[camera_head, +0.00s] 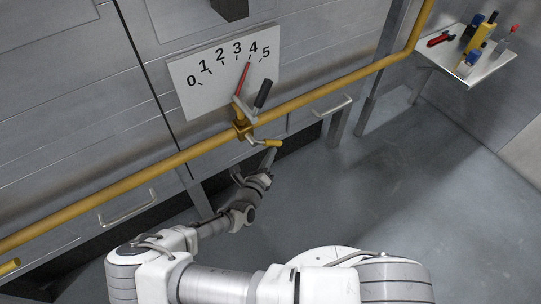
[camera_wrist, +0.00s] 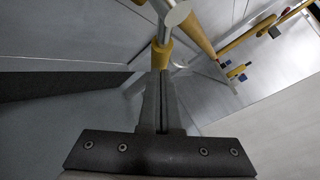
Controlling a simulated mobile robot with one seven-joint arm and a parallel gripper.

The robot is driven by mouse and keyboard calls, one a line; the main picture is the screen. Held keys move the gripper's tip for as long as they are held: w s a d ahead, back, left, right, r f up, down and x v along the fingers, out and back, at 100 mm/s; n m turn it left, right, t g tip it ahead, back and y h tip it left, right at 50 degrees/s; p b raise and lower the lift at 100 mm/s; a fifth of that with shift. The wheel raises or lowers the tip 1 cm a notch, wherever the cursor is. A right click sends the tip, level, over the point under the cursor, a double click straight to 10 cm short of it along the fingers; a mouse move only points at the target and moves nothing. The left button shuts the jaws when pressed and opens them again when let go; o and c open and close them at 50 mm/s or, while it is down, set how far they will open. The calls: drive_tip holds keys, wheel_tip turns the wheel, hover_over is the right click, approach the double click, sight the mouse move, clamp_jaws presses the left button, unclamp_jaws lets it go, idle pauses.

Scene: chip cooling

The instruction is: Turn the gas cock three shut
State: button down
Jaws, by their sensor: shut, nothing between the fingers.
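A gas cock (camera_head: 243,127) sits on a yellow pipe below a white dial plate numbered 0 to 5. Its red pointer (camera_head: 243,78) points close to 4. A crank with a black grip (camera_head: 263,93) slants up to the right from it. A metal lever with a yellow grip (camera_head: 272,143) reaches out to the right, below the pipe. My gripper (camera_head: 268,158) is shut and empty just below the yellow grip. In the wrist view the closed fingertips (camera_wrist: 161,74) meet the yellow grip (camera_wrist: 161,54) in the picture; I cannot tell whether they touch.
The yellow pipe (camera_head: 330,88) runs diagonally along metal cabinets and turns upward at the right. Drawer handles (camera_head: 127,206) stick out below it. A small shelf (camera_head: 483,62) at the right holds several tools. The grey floor (camera_head: 400,180) to the right is clear.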

sight(278, 144)
drive_tip(key=shift+w+d+r+n+t+b, duration=0.2)
drive_tip(key=shift+d+n+t+b, duration=0.15)
drive_tip(key=shift+t, duration=0.25)
drive_tip(key=r+p, duration=0.1)
drive_tip(key=d+r+p, duration=0.1)
drive_tip(key=w+r+n+t+p, duration=0.1)
drive_tip(key=shift+w+d+r+h+p, duration=0.15)
drive_tip(key=shift+d+h+p, duration=0.1)
drive_tip(key=shift+h+p, duration=0.15)
idle(1.0)
